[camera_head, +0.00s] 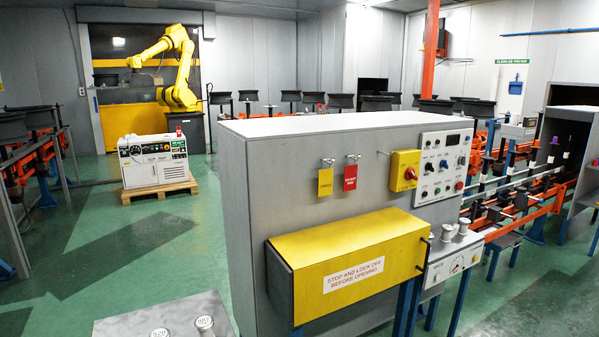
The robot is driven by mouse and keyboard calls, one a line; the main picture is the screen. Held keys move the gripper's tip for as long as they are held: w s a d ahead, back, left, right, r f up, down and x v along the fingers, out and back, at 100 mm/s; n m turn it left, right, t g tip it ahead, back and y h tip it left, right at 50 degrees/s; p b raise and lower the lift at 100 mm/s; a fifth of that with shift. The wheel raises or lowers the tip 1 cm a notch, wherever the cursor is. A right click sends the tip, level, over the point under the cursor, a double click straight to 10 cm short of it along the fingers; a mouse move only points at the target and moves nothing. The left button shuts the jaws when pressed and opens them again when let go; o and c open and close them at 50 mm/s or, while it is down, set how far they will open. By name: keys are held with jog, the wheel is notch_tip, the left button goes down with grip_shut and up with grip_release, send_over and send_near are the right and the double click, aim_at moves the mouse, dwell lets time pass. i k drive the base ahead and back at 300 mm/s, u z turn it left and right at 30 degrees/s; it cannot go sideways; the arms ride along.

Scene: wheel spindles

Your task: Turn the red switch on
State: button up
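A grey cabinet (290,180) stands in the middle of the camera_head view. On its front, a yellow switch box (401,160) carries a red rotary switch (409,174). To its right is a light control panel (442,165) with several knobs, a small display and a red round knob or button (459,186) low on its right side. Which of these red parts is the red switch, and whether either is on, I cannot tell. My gripper is not in view.
A yellow cover (400,235) juts out below the switch box, labelled stop and lock off. A grey scale-like box (440,268) adjoins it. A grey surface (120,325) bears metal weights at bottom left. Green floor (130,270) is open at left; a yellow robot arm (180,70) stands behind.

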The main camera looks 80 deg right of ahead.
aim_at(409, 174)
jog(key=k, duration=1.05)
jog(key=z, duration=1.3)
